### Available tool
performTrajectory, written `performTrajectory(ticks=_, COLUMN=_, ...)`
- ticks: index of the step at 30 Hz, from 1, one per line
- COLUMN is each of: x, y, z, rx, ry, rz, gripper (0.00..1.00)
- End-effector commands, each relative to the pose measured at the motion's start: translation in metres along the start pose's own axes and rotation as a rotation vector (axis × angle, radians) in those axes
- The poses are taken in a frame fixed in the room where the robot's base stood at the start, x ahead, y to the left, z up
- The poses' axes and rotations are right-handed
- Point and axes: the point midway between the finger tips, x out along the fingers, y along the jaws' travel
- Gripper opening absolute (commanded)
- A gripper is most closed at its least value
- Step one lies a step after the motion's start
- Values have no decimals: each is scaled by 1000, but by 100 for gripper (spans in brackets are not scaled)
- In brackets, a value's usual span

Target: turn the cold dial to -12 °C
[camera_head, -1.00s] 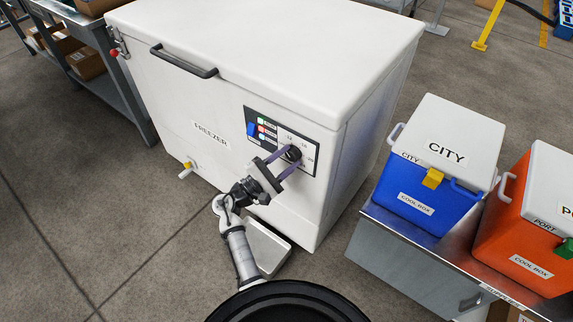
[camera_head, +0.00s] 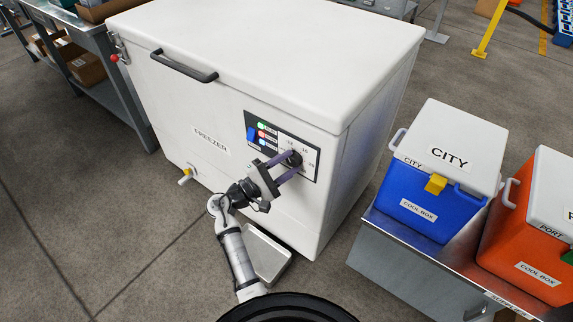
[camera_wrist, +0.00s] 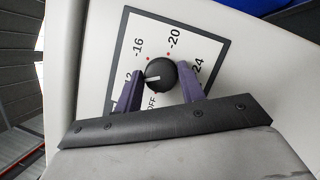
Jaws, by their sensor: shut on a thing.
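The freezer's cold dial (camera_wrist: 160,74) is a round black knob with a white pointer mark, on a white scale panel (camera_head: 298,155). In the wrist view the mark points left, toward a label partly hidden by the left finger, of which a "2" shows. The -16, -20, 24 and OFF labels also show around the knob. My gripper (camera_head: 290,163) has its two purple fingers on either side of the dial and is shut on it; it also shows in the wrist view (camera_wrist: 160,84). In the head view the fingers partly cover the dial.
The white freezer (camera_head: 200,105) has a dark lid handle (camera_head: 183,67) and a yellow-tipped drain tap (camera_head: 185,176). At right, a blue CITY cool box (camera_head: 415,205) and an orange cool box (camera_head: 525,262) stand on a metal bench (camera_head: 400,237). Open floor lies at left.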

Motion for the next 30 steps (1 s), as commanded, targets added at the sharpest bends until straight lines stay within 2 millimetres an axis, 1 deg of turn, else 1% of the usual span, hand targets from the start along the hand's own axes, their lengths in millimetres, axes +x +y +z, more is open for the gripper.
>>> performTrajectory(ticks=1, x=0, y=0, z=0, rx=-1, ry=-1, rz=0, gripper=42)
performTrajectory(ticks=5, x=0, y=0, z=0, rx=-1, ry=-1, rz=0, gripper=59)
performTrajectory(ticks=6, x=0, y=0, z=0, rx=-1, ry=-1, rz=0, gripper=61)
performTrajectory(ticks=14, x=-1, y=0, z=0, rx=-1, ry=0, rz=0, gripper=61)
performTrajectory(ticks=17, x=-8, y=0, z=-1, rx=-1, ry=1, rz=1, gripper=61)
performTrajectory(ticks=20, x=-23, y=-1, z=-1, rx=-1, ry=3, rz=1, gripper=61)
performTrajectory(ticks=30, x=-100, y=-1, z=-1, rx=-1, ry=3, rz=2, gripper=61)
